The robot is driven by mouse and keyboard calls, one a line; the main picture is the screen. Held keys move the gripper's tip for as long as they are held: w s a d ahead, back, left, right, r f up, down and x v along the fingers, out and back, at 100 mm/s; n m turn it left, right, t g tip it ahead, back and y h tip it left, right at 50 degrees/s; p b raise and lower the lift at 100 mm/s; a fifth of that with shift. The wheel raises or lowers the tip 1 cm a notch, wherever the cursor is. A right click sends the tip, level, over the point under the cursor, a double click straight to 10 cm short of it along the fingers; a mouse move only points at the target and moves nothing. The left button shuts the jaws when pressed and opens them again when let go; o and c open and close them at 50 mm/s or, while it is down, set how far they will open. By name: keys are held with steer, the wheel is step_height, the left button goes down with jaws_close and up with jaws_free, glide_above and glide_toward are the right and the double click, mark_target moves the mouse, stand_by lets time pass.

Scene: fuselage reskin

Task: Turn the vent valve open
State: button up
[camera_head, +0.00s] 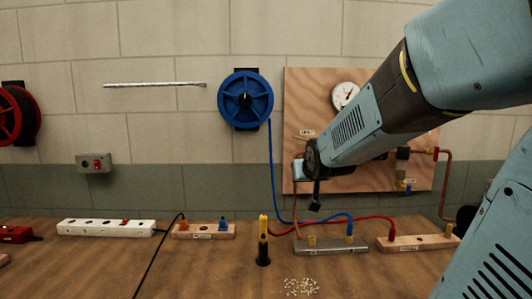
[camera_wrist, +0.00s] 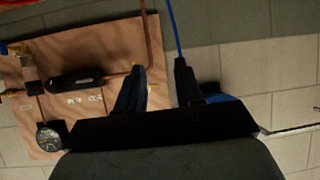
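My gripper (camera_head: 308,186) is in front of the lower left part of a plywood panel (camera_head: 360,180). The wrist view shows its two dark fingers (camera_wrist: 160,82) apart with nothing clearly between them, near a copper pipe and the panel's edge. That view, roughly upside down, also shows the panel (camera_wrist: 105,45), a pressure gauge (camera_wrist: 48,137) and a black elongated fitting (camera_wrist: 82,78) beside small labels. The fitting may be a valve handle; I cannot tell which part is the vent valve. In the head view my arm hides the panel's middle; the gauge (camera_head: 345,95) shows above it.
A blue hose reel (camera_head: 246,99) hangs left of the panel. Below, the bench (camera_head: 200,270) carries a grey manifold block (camera_head: 332,247) with hoses, a wooden block (camera_head: 410,243), a yellow-and-black tool (camera_head: 263,240) and small pale pieces (camera_head: 300,287). The bench's front left is mostly clear.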

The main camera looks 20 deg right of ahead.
steer(key=w+d+t+h, duration=0.1)
steer(key=w+d+t, duration=0.1)
steer(key=w+d, duration=0.3)
steer(key=w+d+t, duration=0.1)
steer(key=w+d, duration=0.4)
steer(key=w, duration=0.6)
steer(key=w+d+m+t+h, duration=0.1)
steer(key=w+d+t, duration=0.1)
steer(key=w+d, duration=0.3)
steer(key=shift+w+r+t+h, duration=0.15)
steer(key=shift+w+t+h, duration=0.15)
steer(key=shift+w, duration=1.25)
